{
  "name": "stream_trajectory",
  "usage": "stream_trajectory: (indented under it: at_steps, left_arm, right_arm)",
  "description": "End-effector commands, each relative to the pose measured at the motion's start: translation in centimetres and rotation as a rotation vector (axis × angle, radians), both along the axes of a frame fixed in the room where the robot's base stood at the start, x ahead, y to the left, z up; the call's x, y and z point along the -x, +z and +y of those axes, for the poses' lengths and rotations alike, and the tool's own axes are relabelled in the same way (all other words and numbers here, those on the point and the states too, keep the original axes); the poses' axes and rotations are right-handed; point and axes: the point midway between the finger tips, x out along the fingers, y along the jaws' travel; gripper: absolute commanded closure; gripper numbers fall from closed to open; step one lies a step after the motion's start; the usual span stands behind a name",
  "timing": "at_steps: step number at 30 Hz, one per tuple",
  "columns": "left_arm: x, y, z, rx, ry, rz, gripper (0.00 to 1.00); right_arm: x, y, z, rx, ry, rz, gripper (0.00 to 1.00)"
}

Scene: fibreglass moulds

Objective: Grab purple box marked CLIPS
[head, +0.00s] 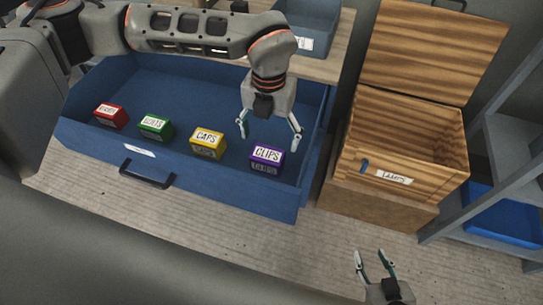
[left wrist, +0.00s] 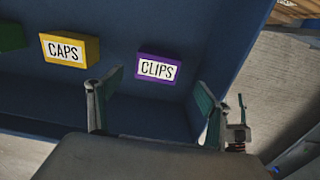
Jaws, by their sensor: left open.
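The purple box marked CLIPS (head: 266,159) sits on the floor of the open blue drawer, near its right front corner. It also shows in the left wrist view (left wrist: 157,69), just beyond and between the fingers. My left gripper (head: 270,130) is open and empty above the drawer, over the purple box and apart from it. In the left wrist view its two fingers (left wrist: 160,112) are spread wide. My right gripper (head: 375,262) is at the lower right of the head view, in front of the wooden chest, with its fingers apart and nothing between them.
A yellow CAPS box (head: 208,142), a green box (head: 156,126) and a red box (head: 111,115) stand left of the purple box in the drawer (head: 220,185). An open wooden chest (head: 375,185) stands to the right, with grey shelving (head: 500,150) beyond it.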

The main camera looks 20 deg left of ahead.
Motion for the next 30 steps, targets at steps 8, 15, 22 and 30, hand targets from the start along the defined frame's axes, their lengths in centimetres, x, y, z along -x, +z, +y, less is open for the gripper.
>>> stream_trajectory:
  at_steps: [8,15,22,30]
  left_arm:
    - [0.1,-2.4,0.0,0.001,0.0,0.001,0.22]
    - [0.2,-4.6,0.4,0.001,0.001,0.002,0.22]
    - [0.2,-7.6,0.5,0.002,-0.001,0.001,0.22]
    - [0.1,-7.6,0.5,0.002,-0.002,-0.001,0.34]
  right_arm:
    - [0.1,0.0,-0.1,0.001,-0.001,0.001,0.6]
    - [-0.4,0.2,-0.2,0.003,-0.005,-0.007,0.6]
    - [-0.3,0.0,-0.2,0.002,-0.006,-0.005,0.6]
    - [-0.3,0.0,-0.2,0.002,-0.007,-0.005,0.6]
